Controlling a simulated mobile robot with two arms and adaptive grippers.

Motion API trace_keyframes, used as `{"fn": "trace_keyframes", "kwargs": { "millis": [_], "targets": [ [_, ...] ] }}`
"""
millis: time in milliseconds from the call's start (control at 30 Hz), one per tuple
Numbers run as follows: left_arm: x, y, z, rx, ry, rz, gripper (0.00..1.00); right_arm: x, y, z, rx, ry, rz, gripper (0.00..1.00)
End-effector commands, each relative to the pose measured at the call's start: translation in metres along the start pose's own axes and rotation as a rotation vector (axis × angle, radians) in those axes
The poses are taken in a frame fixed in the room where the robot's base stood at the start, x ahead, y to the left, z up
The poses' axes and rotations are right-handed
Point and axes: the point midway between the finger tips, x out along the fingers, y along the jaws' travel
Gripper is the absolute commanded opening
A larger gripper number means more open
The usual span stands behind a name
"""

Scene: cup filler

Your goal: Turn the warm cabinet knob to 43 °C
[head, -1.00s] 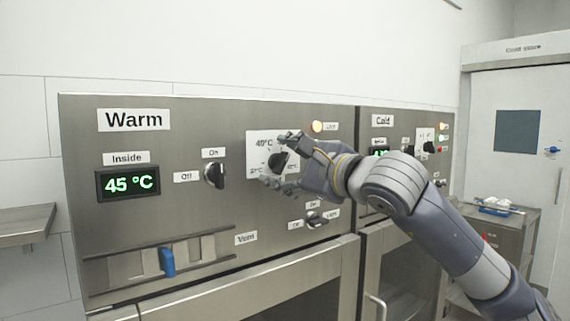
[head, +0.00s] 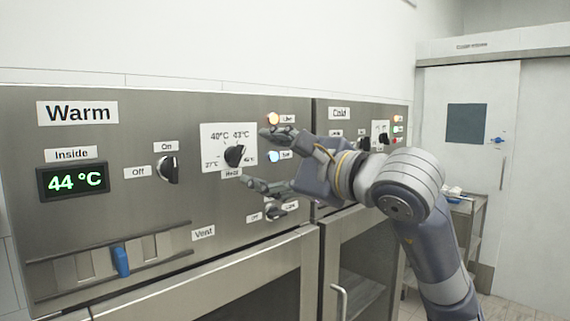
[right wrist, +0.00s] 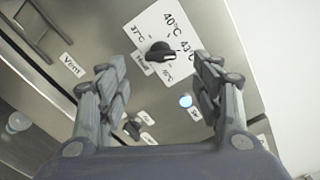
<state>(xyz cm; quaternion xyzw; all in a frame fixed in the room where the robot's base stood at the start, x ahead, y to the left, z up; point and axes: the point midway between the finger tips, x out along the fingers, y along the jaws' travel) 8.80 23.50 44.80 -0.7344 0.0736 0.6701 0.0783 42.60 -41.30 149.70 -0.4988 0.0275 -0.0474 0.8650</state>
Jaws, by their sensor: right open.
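The warm cabinet knob (head: 235,155) is black and sits on a white dial plate (head: 209,133) marked with temperatures, including 40 °C and 43 °C. In the right wrist view the knob (right wrist: 159,52) shows whole, with its pointer end toward the 43 °C side; the exact setting is hard to read. The Inside display (head: 74,181) reads 44 °C. My right gripper (head: 262,160) is open and empty, its fingers pulled back to the right of the knob and apart from it. My left gripper is not in view.
An orange lamp (head: 274,118) and a blue lamp (head: 273,156) glow right of the dial. An On/Off knob (head: 168,170), a lower knob (head: 276,212) and a blue vent slider (head: 121,261) share the panel. The Cold panel (head: 348,127) is partly behind my arm.

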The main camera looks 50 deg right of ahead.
Motion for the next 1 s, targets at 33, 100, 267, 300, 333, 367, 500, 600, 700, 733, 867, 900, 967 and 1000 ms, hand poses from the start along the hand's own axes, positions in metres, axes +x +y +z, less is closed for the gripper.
{"fn": "trace_keyframes", "kwargs": {
  "millis": [33,100,267,300,333,367,500,600,700,733,867,900,967,1000],
  "targets": [
    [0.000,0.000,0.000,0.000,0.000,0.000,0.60,-0.009,-0.001,0.001,0.001,-0.003,-0.005,0.60],
    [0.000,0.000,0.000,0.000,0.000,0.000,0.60,-0.019,-0.001,0.001,-0.001,-0.002,-0.004,0.60],
    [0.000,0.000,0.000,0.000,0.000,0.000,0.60,-0.034,0.000,0.000,-0.001,-0.001,-0.002,0.60],
    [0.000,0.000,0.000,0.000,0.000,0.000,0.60,-0.036,0.000,0.000,-0.001,-0.001,-0.002,0.60],
    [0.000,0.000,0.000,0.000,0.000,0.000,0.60,-0.037,0.000,0.000,-0.002,0.000,-0.001,0.60],
    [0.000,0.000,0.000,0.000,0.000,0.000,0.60,-0.037,0.000,0.000,-0.002,0.000,0.000,0.60],
    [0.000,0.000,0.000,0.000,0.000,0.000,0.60,-0.038,0.000,0.000,-0.002,0.000,0.000,0.60],
    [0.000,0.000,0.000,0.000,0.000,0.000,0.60,-0.038,0.000,0.000,-0.002,0.000,0.000,0.60],
    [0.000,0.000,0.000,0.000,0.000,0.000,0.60,-0.038,0.000,0.000,-0.001,0.000,0.000,0.60],
    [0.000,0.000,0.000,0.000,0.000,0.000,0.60,-0.038,0.000,0.000,-0.001,0.000,0.000,0.60],
    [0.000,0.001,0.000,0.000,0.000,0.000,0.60,-0.038,0.000,0.000,-0.001,0.000,-0.001,0.60],
    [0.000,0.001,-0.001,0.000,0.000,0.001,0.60,-0.038,0.000,0.000,-0.001,0.000,-0.001,0.60],
    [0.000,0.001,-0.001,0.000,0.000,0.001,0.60,-0.038,0.000,0.000,-0.001,0.000,-0.001,0.60],
    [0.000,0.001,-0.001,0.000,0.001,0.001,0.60,-0.038,0.000,0.000,-0.001,0.000,-0.001,0.60]
  ]
}}
